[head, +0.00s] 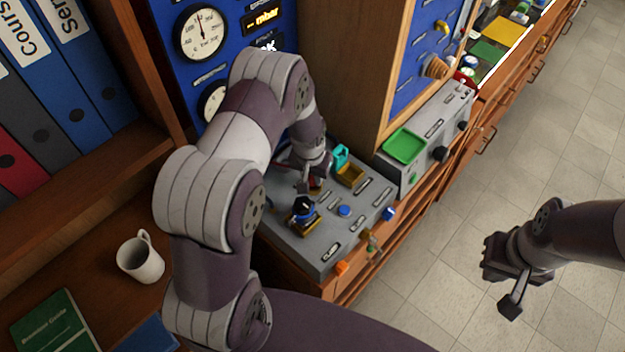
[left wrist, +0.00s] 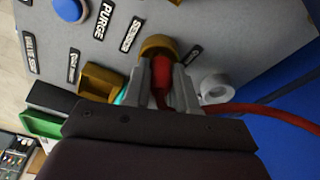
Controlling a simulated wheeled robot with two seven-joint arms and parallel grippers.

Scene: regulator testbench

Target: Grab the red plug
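The red plug (left wrist: 161,84) sits between the two fingers of my left gripper (left wrist: 167,80) in the left wrist view, with a finger close against each side. Its tip is at a round gold socket (left wrist: 160,46) on the grey panel, and how deep it sits is hidden. A red cable (left wrist: 268,111) runs off to the right behind the gripper. In the head view my left gripper (head: 309,183) is low over the grey test box (head: 325,248), mostly hiding the plug. My right gripper (head: 507,283) is open and empty above the floor at the right.
A grey box with a green tray (head: 404,146) stands behind. A mug (head: 141,258) and green book (head: 55,326) lie on the left.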

